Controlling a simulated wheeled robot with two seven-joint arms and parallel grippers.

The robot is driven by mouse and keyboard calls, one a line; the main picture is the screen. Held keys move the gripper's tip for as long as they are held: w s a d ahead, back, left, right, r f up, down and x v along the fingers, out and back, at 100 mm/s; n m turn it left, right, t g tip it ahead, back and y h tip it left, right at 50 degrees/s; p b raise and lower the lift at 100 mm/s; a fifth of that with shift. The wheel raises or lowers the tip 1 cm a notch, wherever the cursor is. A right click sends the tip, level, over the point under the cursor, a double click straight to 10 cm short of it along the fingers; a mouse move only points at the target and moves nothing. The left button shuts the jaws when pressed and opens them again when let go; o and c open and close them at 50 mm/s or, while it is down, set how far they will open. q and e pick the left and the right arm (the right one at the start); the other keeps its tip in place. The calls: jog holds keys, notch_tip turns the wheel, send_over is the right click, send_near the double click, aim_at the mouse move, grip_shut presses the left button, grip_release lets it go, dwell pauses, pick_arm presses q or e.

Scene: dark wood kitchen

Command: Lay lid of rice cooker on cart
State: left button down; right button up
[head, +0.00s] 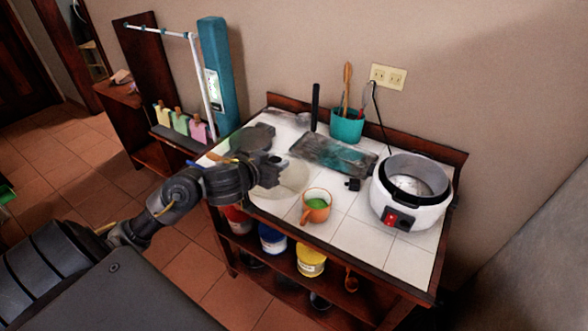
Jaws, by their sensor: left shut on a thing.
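The white rice cooker (418,212) stands open on the right part of the tiled cart (357,240), with its inner pot showing and a red switch at the front. Its lid (289,182) looks like a pale round disc at the left-middle of the cart top. My left gripper (273,166) is shut on the lid from above and covers its upper left part. The lid lies flat or nearly so, at or just above the tiles; I cannot tell whether it touches them. My right gripper is not in view.
An orange cup (316,204) with green contents stands close right of the lid. Behind are a dark tray (335,155), a teal utensil pot (347,124) and a dark pan-like object (250,138). Tiles between cup and cooker are clear. Jars sit on the lower shelf.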

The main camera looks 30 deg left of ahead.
pick_arm(q)
jog(key=w+a+f, duration=0.2)
jog(key=w+a, duration=0.1)
jog(key=w+a+f+b, duration=0.1)
jog(key=a, duration=0.1)
jog(key=shift+w+a+f, duration=0.2)
jog(key=shift+w, duration=0.15)
jog(key=shift+w+a+f+b, duration=0.1)
jog(key=shift+w+a+f, duration=0.45)
jog(key=shift+f, duration=0.35)
jog(key=shift+w+a+f+b, duration=0.15)
jog(key=shift+w+a+f, duration=0.4)
jog(key=shift+f, duration=0.3)
jog(key=shift+w+a+f+b, duration=0.1)
jog(key=shift+w+a+f, duration=0.45)
jog(key=shift+f, duration=0.35)
jog(key=shift+a+f, duration=0.15)
jog(key=shift+f, duration=1.55)
jog(key=c, duration=1)
grip_release()
jog(key=shift+f, duration=0.1)
jog(key=shift+s, duration=0.15)
jog(key=v, duration=1.2)
